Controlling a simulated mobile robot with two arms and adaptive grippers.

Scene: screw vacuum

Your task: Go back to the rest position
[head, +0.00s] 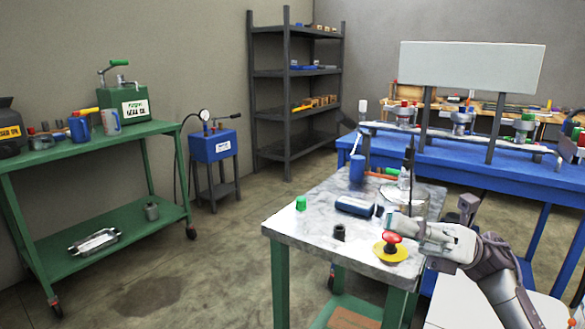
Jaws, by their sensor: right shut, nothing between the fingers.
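My right gripper (402,226) comes in from the lower right over the front right part of the metal-topped table (290,228). Its fingers are shut and empty, and they point left. They are beside and just above the red button on its yellow base (391,246). I cannot tell whether they touch the button. My left gripper is not in view. Behind the right gripper stands a round metal device (421,206) with a thin upright rod, partly hidden by the hand.
A dark blue cylinder (355,206), a green cap (300,203), a black socket (339,232) and a blue cup (357,168) are on the table. A blue workbench (470,165) stands behind. A green cart (95,156) is at left; floor between is open.

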